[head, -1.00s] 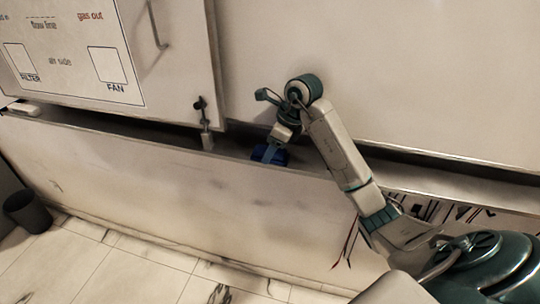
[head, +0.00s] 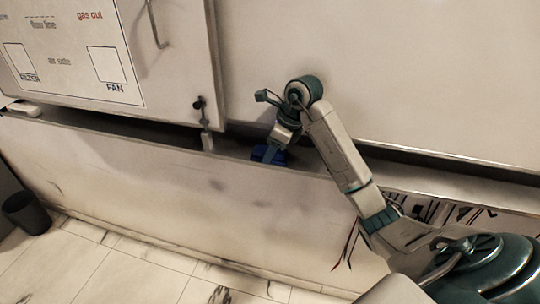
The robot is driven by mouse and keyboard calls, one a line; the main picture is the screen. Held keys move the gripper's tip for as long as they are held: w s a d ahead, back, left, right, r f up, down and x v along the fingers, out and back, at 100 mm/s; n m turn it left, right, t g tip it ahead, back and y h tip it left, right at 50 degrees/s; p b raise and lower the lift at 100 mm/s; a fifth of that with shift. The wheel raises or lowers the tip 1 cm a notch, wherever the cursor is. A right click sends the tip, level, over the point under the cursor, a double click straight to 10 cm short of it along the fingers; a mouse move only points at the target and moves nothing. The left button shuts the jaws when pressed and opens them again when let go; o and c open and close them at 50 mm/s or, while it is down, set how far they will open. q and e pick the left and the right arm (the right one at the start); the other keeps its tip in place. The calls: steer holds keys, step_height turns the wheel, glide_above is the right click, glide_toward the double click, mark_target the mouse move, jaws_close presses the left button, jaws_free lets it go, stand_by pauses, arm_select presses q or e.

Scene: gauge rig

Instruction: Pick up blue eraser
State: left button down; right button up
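The blue eraser (head: 259,154) is a small dark blue block in the narrow trough along the foot of the white panel, just right of the picture's centre-left. The trough's front wall hides its lower part. My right gripper (head: 272,152) points down at it, with a finger over or against its right part. The fingers are small and partly overlap the eraser, so I cannot tell whether they are closed on it. My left gripper is out of view.
A white cabinet (head: 165,85) with a handle and printed labels stands on the left. A latch (head: 205,125) hangs at its lower right corner, left of the eraser. A white block (head: 24,108) lies at the trough's far left. A dark bin (head: 27,213) stands on the tiled floor.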

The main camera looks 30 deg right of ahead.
mark_target(265, 148)
steer(key=c, duration=0.5)
steer(key=shift+c, duration=0.2)
steer(key=shift+r+p, duration=0.3)
steer(key=shift+p, duration=0.15)
steer(key=shift+r, duration=0.3)
step_height(265, 148, up, 3)
steer(key=shift+r+p, duration=0.2)
steer(key=shift+p, duration=0.9)
steer(key=s+b, duration=0.8)
steer(key=s, duration=0.8)
steer(key=shift+a+r, duration=0.2)
steer(key=shift+r, duration=0.25)
